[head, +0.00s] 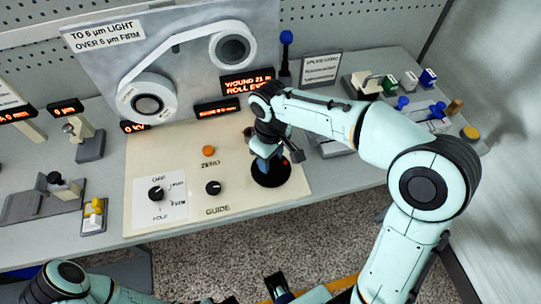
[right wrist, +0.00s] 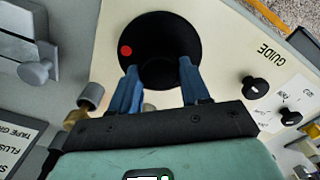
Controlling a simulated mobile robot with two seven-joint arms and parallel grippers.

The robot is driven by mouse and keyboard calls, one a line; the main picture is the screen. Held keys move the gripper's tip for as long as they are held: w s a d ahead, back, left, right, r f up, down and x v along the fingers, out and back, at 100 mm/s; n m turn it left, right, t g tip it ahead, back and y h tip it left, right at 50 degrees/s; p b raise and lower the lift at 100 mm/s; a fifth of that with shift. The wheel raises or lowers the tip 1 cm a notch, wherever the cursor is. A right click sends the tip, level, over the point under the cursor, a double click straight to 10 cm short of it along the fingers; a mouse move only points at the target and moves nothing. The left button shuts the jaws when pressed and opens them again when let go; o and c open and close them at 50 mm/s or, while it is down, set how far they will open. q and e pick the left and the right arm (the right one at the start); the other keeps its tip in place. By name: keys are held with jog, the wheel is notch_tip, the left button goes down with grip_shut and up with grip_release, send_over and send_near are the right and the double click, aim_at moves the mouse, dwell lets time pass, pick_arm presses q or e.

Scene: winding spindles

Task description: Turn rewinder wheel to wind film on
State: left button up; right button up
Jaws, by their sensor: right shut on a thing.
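The rewinder wheel (head: 271,172) is a round black disc on the cream control panel (head: 215,205). In the right wrist view the wheel (right wrist: 160,50) shows a red dot near its left edge. My right gripper (head: 266,160) points down onto the wheel from above. Its two blue fingers (right wrist: 157,85) stand apart at the wheel's near part and are shut on it; the exact contact is partly hidden. White film runs between a lower left reel (head: 147,99) and an upper right reel (head: 232,46) on the upright grey plate.
Lit red displays (head: 247,83) stand behind the wheel. A blue-topped post (head: 286,38) rises behind my right arm. Small fixtures line both sides.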

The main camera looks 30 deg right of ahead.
aim_at(271, 161)
pick_arm(q)
jog(key=shift+r, duration=0.1)
pick_arm(e)
jog(key=shift+r+m, duration=0.1)
jog(key=shift+m, duration=1.5)
jog(key=shift+m, duration=0.3)
jog(key=o, duration=1.1)
jog(key=shift+c, duration=0.2)
pick_arm(q)
jog(key=r+p, duration=0.1)
jog(key=w+r+p, duration=0.1)
jog(key=shift+w+r+p, duration=0.1)
jog(key=shift+r+p, duration=0.2)
jog(key=shift+r, duration=0.05)
pick_arm(e)
notch_tip(271, 161, up, 13)
jog(key=shift+r, duration=0.15)
